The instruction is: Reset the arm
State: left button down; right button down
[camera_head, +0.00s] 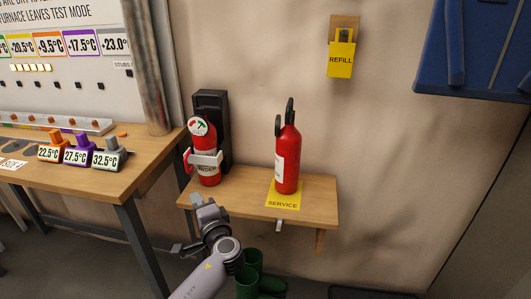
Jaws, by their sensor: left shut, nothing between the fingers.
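My left gripper (207,212) is at the lower middle of the head view, in front of the left end of a small wooden shelf (235,200). It is shut and nothing shows between its fingers. My left arm comes up from the bottom edge behind it. My right gripper is not in view.
A red extinguisher (209,172) sits in a black wall holder (211,105). Another red extinguisher (289,160) stands upright on a yellow SERVICE label (283,203). A workbench (110,180) with temperature blocks is at left. Green boots (249,285) stand below.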

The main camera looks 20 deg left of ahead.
pick_arm(q)
jog(key=s+d+f+h+p, duration=0.3)
jog(key=s+d+f+h, duration=0.6)
jog(key=f, duration=0.4)
jog(key=s+d+n+h+p, duration=0.1)
jog(key=s+d+n+h, duration=0.1)
jog(key=s, duration=0.4)
jog(key=s+d+r+n+h+p, duration=0.1)
jog(key=s+d+n+h, duration=0.1)
jog(key=s+d+h, duration=0.3)
jog(key=shift+s+d+r+n+h, duration=0.2)
jog(key=shift+s+d+n+h, duration=0.15)
jog(key=shift+s+d, duration=0.75)
